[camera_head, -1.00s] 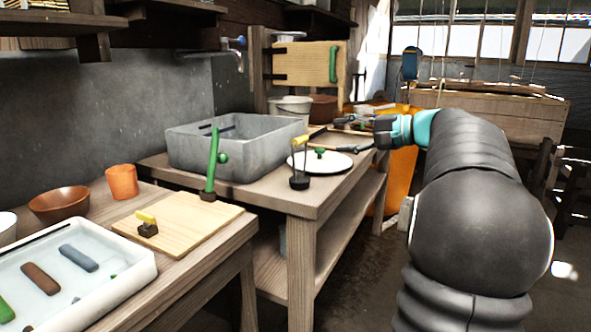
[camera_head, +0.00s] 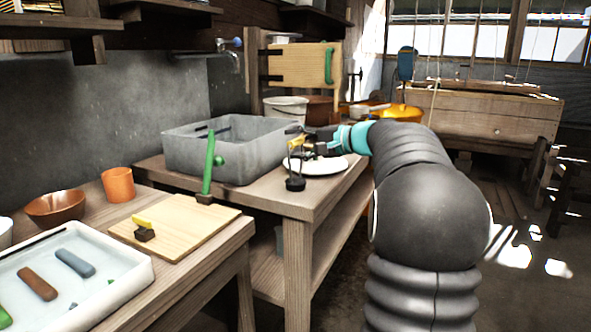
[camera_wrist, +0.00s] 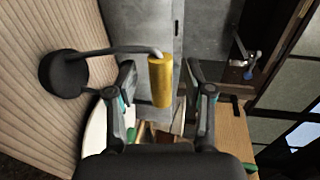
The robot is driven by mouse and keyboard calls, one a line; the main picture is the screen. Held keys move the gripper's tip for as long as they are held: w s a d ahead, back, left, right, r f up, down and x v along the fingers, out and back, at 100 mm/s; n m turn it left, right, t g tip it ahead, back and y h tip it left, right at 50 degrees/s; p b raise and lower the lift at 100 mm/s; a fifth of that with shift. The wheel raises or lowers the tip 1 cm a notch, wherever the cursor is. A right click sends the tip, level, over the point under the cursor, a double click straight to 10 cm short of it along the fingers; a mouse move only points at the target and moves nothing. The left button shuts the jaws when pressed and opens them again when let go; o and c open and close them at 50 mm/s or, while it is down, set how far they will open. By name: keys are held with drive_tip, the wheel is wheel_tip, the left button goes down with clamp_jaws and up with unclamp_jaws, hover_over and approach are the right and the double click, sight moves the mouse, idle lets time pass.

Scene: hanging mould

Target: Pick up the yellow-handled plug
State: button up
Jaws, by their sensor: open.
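The yellow-handled plug stands upright on the wooden bench, with a round black base (camera_head: 295,184), a thin dark rod and a yellow handle (camera_head: 296,143) at the top. In the wrist view its yellow handle (camera_wrist: 160,82) lies between the two fingers, with a gap visible on each side. Its black base (camera_wrist: 63,73) shows at the left of that view. My gripper (camera_head: 310,142) is at the height of the handle, reaching in from the right. In the wrist view my gripper (camera_wrist: 160,68) is open and empty.
A grey basin (camera_head: 185,150) stands close behind the plug. A white round lid (camera_head: 325,168) lies beside it, under my gripper. On the front bench are a board (camera_head: 195,228) with a dark block bearing a yellow piece (camera_head: 142,223), and a green-handled tool (camera_head: 209,165).

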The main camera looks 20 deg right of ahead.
drive_tip(key=shift+w+a, duration=0.2)
drive_tip(key=shift+w, duration=0.1)
clamp_jaws()
